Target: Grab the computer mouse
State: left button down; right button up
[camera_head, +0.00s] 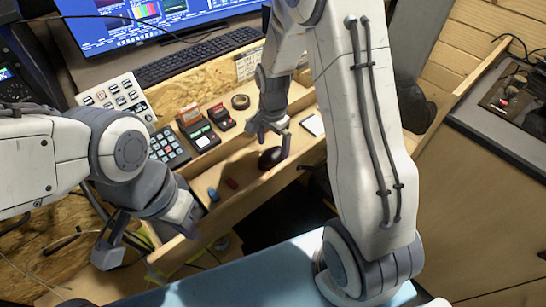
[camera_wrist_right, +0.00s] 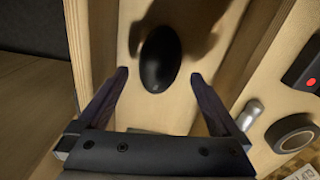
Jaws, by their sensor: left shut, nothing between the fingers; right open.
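The computer mouse is a black, rounded oval (camera_head: 271,158) lying on the lower wooden shelf below the desk, near the shelf's right part. In the right wrist view the mouse (camera_wrist_right: 160,58) lies just beyond the open fingertips, roughly centred between them. My right gripper (camera_head: 269,138) is open and empty, pointing down at the shelf beside the mouse; its two fingers also show in the right wrist view (camera_wrist_right: 160,80). The mouse is apart from both fingers. My left gripper (camera_head: 132,258) is shut and empty, low at the left, away from the mouse.
The wooden shelf has raised edges (camera_wrist_right: 84,35) beside the mouse. A dark tape roll (camera_head: 240,102), a keypad (camera_head: 169,146), small boxes (camera_head: 193,118) and a keyboard (camera_head: 195,57) stand behind.

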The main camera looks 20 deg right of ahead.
aim_at(273, 153)
notch_tip(273, 153, down, 4)
jog(key=shift+s+r, duration=0.1)
jog(key=c, duration=1.3)
